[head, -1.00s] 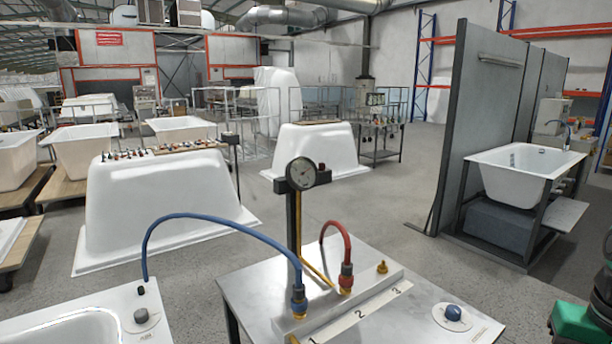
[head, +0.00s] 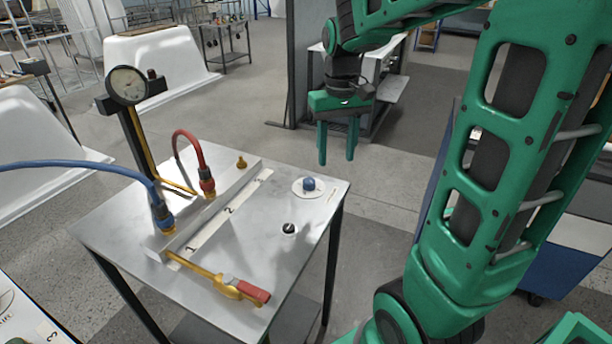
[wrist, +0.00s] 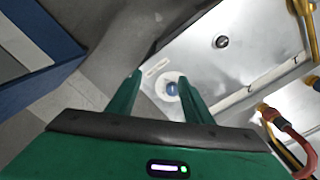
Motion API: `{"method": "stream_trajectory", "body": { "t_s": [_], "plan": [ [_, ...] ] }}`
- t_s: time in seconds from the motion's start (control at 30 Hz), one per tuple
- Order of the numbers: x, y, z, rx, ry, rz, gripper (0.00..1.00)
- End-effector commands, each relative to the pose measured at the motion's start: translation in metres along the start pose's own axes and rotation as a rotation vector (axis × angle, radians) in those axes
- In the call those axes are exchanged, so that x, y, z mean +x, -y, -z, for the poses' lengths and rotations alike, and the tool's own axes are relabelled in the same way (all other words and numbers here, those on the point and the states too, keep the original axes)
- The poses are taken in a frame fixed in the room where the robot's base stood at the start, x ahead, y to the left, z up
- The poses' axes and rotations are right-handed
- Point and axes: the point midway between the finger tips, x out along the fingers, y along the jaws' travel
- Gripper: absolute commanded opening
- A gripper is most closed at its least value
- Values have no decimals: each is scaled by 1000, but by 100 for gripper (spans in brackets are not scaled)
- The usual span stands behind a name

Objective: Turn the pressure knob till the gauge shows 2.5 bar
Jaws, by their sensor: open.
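A blue knob (head: 310,184) sits on a round pale dial plate on the steel bench, near its right edge. The wrist view also shows this knob (wrist: 172,89), between my fingers in the picture. A round gauge (head: 128,84) stands on a black post at the bench's left; its needle reading is too small to tell. My gripper (head: 336,160) points down, open and empty, above and slightly right of the blue knob, apart from it. In the wrist view both fingers (wrist: 160,78) are spread.
The steel bench (head: 215,255) carries a manifold with blue hose (head: 85,168) and red hose (head: 190,140), a small black knob (head: 289,229) and a red-handled yellow valve (head: 240,289). White tub shells (head: 160,62) stand behind.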

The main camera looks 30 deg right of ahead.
Motion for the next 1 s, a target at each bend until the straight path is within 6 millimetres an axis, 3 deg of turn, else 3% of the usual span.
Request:
{"method": "stream_trajectory", "body": {
  "t_s": [0.03,0.1,0.3,0.57,1.0],
  "plan": [
    [2,10,19,-32,3,1,46],
    [2,22,38,-67,2,3,46],
    [6,42,68,-125,2,8,46],
    [25,44,71,-132,4,10,46],
    [97,45,70,-131,3,10,46]
  ]
}}
